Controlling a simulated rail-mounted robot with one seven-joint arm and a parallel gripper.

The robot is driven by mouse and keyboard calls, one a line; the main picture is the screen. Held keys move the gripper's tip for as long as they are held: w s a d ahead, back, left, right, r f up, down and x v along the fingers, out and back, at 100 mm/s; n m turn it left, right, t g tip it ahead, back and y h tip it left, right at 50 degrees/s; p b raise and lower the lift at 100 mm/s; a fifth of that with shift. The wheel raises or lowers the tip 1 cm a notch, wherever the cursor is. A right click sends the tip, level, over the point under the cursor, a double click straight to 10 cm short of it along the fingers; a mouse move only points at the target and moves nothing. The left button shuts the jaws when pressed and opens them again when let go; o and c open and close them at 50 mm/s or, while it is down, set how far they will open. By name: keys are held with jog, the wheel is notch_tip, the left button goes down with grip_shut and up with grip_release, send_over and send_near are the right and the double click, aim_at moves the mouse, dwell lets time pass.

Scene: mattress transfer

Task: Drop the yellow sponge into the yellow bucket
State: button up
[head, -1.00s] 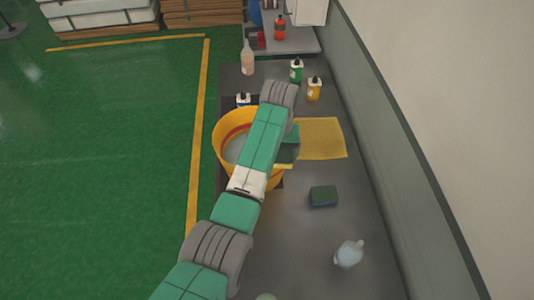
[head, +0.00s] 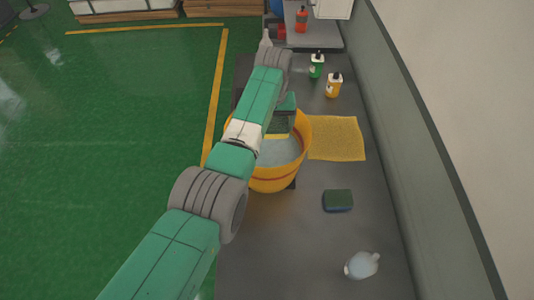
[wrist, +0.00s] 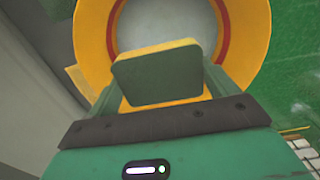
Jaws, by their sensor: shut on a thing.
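The yellow sponge has a dark green scouring face (wrist: 157,77) and a yellow body (wrist: 160,102); it also shows in the head view (head: 281,123). My gripper (wrist: 165,88) is shut on the sponge, one finger on each side. The yellow bucket (head: 270,180) stands on the grey bench, with a red band inside its rim and a pale grey inside. In the wrist view the bucket (wrist: 258,50) opens behind the sponge. The sponge is held over the bucket's opening, apart from its floor. My arm hides the bucket's left part in the head view.
A yellow cloth (head: 337,138) lies right of the bucket. A dark green and blue sponge (head: 338,201) and a pale bottle (head: 361,265) lie nearer. Green (head: 316,66) and yellow (head: 334,85) bottles stand farther back. A wall (head: 420,140) runs along the right.

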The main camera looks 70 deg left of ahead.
notch_tip(320, 180, down, 2)
jog(key=shift+f+b, duration=0.1)
jog(key=shift+b, duration=0.4)
jog(key=o, duration=0.8)
notch_tip(320, 180, up, 8)
jog(key=shift+r, duration=0.1)
